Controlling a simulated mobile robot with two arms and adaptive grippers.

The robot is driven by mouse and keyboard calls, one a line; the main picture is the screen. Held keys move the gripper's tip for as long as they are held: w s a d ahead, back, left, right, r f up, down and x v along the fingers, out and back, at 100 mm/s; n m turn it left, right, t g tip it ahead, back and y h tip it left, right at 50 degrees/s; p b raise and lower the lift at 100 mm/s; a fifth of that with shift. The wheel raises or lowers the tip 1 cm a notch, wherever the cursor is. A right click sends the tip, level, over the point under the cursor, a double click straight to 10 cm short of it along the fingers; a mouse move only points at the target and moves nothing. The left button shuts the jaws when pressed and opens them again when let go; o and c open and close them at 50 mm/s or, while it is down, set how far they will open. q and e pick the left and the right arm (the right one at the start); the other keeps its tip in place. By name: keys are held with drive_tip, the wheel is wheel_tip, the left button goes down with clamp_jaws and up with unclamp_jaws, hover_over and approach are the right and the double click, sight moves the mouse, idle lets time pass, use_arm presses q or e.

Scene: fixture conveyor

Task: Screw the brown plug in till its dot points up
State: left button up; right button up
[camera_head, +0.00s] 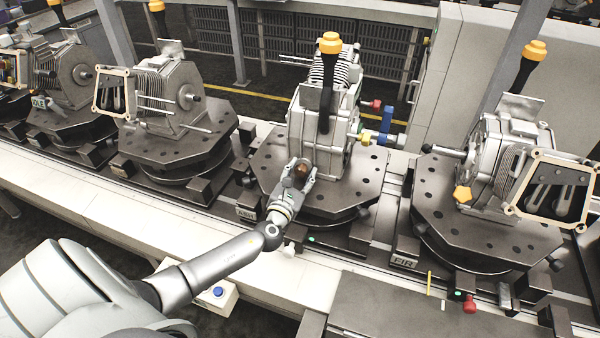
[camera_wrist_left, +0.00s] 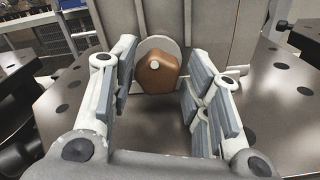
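The brown plug (camera_wrist_left: 157,77) sits on a pale round boss (camera_wrist_left: 147,47) on the front face of the grey machine housing in the left wrist view. Its small white dot (camera_wrist_left: 154,64) shows on the upper part of its face, slightly left of the middle. The plug also shows as a small brown spot in the head view (camera_head: 302,169). My left gripper (camera_wrist_left: 157,98) is open, its two padded fingers standing to the left and right of the plug with gaps on both sides. In the head view my left gripper (camera_head: 299,175) is low in front of the middle housing (camera_head: 335,130). My right gripper is in neither view.
The housing stands on a dark plate with holes (camera_head: 355,190) on the conveyor. Similar fixtures stand left (camera_head: 170,105) and right (camera_head: 490,165). A pale ledge (camera_head: 110,205) runs in front.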

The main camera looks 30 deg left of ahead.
use_arm(q)
drive_tip(key=shift+r, duration=0.15)
drive_tip(key=v, duration=1.2)
idle(0.6)
